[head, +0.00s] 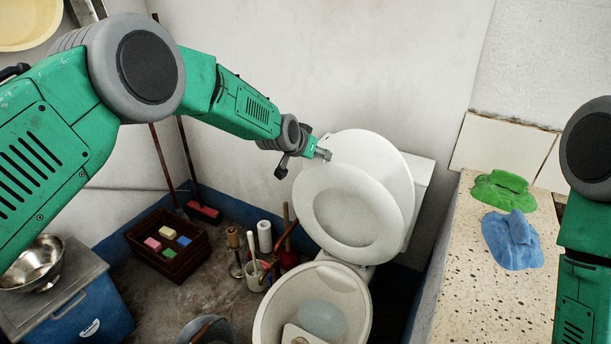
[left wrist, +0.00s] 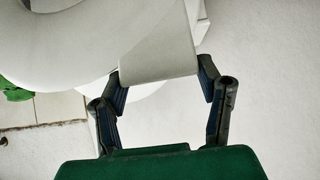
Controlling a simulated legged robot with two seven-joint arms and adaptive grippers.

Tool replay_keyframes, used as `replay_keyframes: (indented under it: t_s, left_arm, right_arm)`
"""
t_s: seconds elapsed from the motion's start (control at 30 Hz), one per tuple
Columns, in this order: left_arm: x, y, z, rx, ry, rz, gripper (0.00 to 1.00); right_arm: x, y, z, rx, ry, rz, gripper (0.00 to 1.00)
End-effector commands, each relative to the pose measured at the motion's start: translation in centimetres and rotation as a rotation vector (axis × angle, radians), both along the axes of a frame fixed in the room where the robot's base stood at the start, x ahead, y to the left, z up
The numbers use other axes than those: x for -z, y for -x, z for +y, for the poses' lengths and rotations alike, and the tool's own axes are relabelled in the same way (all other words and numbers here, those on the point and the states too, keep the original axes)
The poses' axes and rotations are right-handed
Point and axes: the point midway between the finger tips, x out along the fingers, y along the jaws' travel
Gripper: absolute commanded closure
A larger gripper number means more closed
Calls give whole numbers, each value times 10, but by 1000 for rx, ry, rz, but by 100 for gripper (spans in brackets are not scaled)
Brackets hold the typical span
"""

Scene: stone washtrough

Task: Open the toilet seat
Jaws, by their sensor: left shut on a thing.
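The white toilet's seat (head: 307,200) is raised and tilted back toward the tank, with the lid (head: 388,160) behind it. The bowl (head: 262,318) below is uncovered. My left gripper (head: 324,153) is at the upper left edge of the raised seat and lid. In the left wrist view its two fingers (left wrist: 160,82) stand either side of a white edge (left wrist: 165,50), shut on it. I cannot tell whether it holds the seat, the lid or both. My right arm shows at the right edge, but its gripper is out of view.
A speckled stone counter (head: 480,285) stands right of the toilet, with a green cloth (head: 502,190) and a blue cloth (head: 513,242) on it. A wooden crate (head: 170,272), brushes and a white roll (head: 265,237) stand left. A metal bowl (head: 35,265) sits far left.

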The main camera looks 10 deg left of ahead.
Motion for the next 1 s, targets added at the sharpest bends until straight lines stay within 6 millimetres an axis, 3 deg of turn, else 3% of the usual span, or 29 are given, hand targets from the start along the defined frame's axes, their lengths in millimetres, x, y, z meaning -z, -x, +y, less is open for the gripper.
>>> replay_keyframes:
  t_s: [0.3,0.9,0.93,1.0]
  left_arm:
    - [1,-29,-1,-4,-2,2,92]
    - [2,-35,-2,-3,-3,12,93]
    - [2,-35,-2,-3,-3,13,34]
    - [2,-35,-2,-3,-3,12,31]
  right_arm:
    - [21,0,0,0,0,0,60]
    - [24,0,0,0,0,-1,60]
    - [24,0,0,0,0,0,60]
    - [24,0,0,0,0,0,60]
